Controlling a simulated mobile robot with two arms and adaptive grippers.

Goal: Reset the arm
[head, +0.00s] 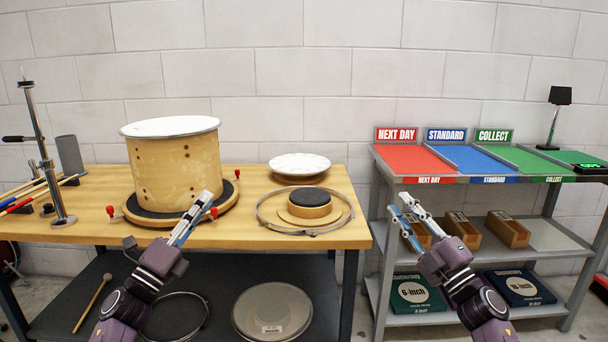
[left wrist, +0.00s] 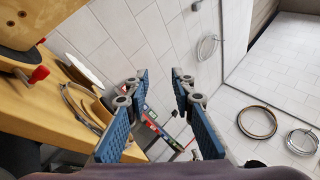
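My left gripper (head: 201,205) is raised in front of the wooden bench, near the front right side of the drum shell. In the left wrist view, its two blue-padded fingers (left wrist: 156,82) stand apart with nothing between them. My right gripper (head: 402,203) is raised in front of the grey shelf, right of the bench. Its fingers look apart and hold nothing visible. The drum shell (head: 172,168), with a white top, stands upright on a round base with red clamps.
The bench (head: 263,181) bears a metal hoop (head: 347,219), a dark round pad (head: 309,197) and a white drumhead (head: 299,164). The shelf (head: 548,236) has several coloured bays and wooden bins. Sticks and a stand (head: 49,180) are at left.

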